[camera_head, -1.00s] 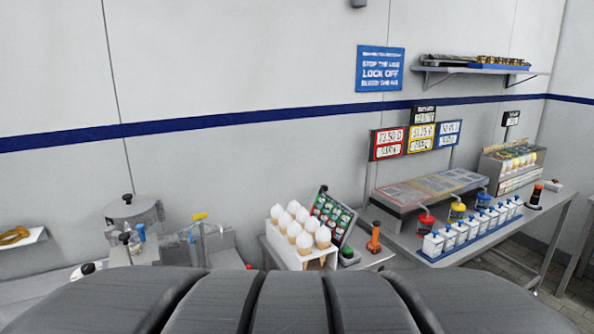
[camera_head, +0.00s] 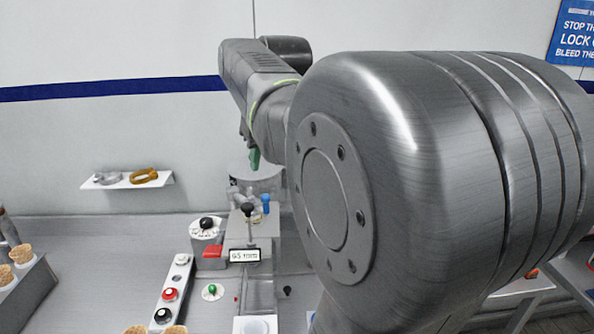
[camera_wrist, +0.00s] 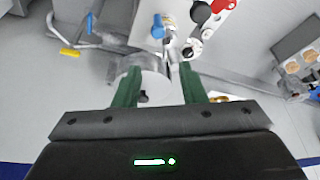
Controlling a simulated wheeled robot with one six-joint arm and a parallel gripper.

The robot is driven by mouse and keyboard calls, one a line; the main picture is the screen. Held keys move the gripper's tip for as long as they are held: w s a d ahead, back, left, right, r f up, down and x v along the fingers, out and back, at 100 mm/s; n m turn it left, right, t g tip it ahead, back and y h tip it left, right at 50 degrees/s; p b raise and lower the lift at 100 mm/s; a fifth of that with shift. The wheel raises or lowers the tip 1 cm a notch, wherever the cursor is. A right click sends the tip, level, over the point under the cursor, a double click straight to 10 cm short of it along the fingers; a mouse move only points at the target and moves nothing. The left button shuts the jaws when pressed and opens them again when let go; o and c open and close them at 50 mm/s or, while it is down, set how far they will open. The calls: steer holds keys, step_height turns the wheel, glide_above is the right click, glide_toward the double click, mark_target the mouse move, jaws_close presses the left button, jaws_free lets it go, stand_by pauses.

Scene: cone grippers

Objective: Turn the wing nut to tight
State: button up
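I cannot pick out a wing nut for certain in either view. My gripper has two green fingers; in the wrist view (camera_wrist: 158,84) they stand apart with nothing clearly held between them. Below and between them is a round grey metal vessel (camera_wrist: 154,82), with a small dark part near its middle, too small to identify. In the head view my gripper's green fingers (camera_head: 254,158) hang just above the same grey vessel (camera_head: 262,183), largely hidden by my arm. A blue-topped handle (camera_head: 266,203) stands in front of the vessel and also shows in the wrist view (camera_wrist: 158,27).
A machine with a red lever (camera_head: 213,252), a black knob (camera_head: 207,223) and a label plate (camera_head: 244,255) stands before the vessel. A button panel (camera_head: 171,294) is to its left. A wall shelf (camera_head: 127,181) holds rings. The counter at left is partly clear.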

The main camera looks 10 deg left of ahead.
steer(key=a+r, duration=0.1)
steer(key=a, duration=0.1)
steer(key=p, duration=0.2)
glide_toward(253, 200)
steer(key=shift+n, duration=0.3)
steer(key=x, duration=0.8)
steer(key=shift+w+a+r, duration=0.2)
steer(key=shift+w+a, duration=0.05)
steer(key=shift+c, duration=0.2)
jaws_close()
